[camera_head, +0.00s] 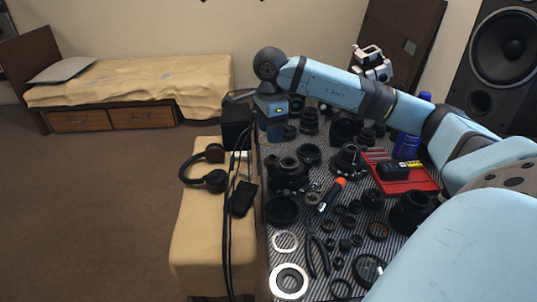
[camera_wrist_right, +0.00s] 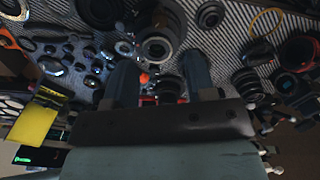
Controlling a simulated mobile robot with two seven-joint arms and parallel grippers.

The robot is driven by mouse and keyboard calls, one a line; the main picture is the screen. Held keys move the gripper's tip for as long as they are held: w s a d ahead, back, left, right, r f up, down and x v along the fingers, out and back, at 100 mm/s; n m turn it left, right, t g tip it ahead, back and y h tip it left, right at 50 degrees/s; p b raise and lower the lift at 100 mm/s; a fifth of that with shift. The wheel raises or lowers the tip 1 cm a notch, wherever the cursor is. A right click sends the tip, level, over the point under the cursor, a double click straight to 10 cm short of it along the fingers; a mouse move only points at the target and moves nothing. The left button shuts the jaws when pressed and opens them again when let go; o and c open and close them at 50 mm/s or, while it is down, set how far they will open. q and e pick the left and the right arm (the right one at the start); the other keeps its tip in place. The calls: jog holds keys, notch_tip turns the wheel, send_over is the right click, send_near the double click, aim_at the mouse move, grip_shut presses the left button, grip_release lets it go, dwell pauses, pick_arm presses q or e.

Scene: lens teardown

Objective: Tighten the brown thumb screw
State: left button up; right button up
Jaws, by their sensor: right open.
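My right arm reaches in from the right across the back of the striped work surface (camera_head: 307,262). Its gripper (camera_head: 272,132) points down at the back left edge of that surface. In the right wrist view the two fingers of the gripper (camera_wrist_right: 160,72) are apart, with nothing clearly held between them. A small orange part shows between the fingers, beyond them. I cannot pick out the brown thumb screw with certainty among the small dark parts. A brownish ring (camera_head: 377,230) lies toward the right of the surface. My left gripper is not in view.
Several dark lens parts crowd the surface. An orange-handled screwdriver (camera_head: 329,197), dark pliers (camera_head: 318,257), white rings (camera_head: 289,281) and a red case (camera_head: 411,181) lie among them. A blue bottle (camera_head: 407,146) stands at back right. Headphones (camera_head: 207,178) rest on the tan bench (camera_head: 206,240) at left.

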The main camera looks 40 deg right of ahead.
aim_at(270, 162)
notch_tip(270, 162, down, 9)
jog(key=shift+f+b, duration=0.2)
jog(key=shift+b, duration=0.65)
jog(key=shift+f, duration=0.3)
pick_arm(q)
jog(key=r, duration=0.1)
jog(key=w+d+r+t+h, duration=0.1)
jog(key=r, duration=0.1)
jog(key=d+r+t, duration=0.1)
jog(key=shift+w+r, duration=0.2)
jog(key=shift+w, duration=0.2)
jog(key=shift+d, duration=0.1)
pick_arm(e)
jog(key=shift+c, duration=0.2)
jog(key=c, duration=0.7)
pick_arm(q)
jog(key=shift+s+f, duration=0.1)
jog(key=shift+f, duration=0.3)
pick_arm(e)
grip_shut()
